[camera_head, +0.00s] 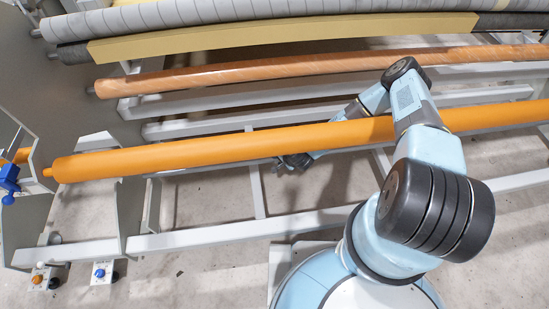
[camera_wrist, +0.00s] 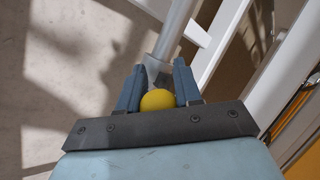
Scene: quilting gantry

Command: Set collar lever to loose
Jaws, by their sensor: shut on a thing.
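In the wrist view my gripper (camera_wrist: 157,84) is shut on a round yellow knob (camera_wrist: 158,100), which sits between the two blue-grey fingers. A pale grey rod runs up and away just beyond the fingertips; I cannot tell whether the knob is joined to it. In the head view my gripper (camera_head: 283,163) is low behind the orange roll, partly hidden, and the yellow knob does not show. At the far left edge, a blue collar-like piece (camera_head: 9,178) with a ball-ended lever sits by the left end of the orange roll, well away from my gripper.
The long orange roll (camera_head: 220,153) crosses the gantry in front of my forearm. A brown roll (camera_head: 200,78), a yellow board and grey rolls lie behind it. White frame rails (camera_head: 200,235) run below. Two small boxes with orange and blue knobs stand at the lower left.

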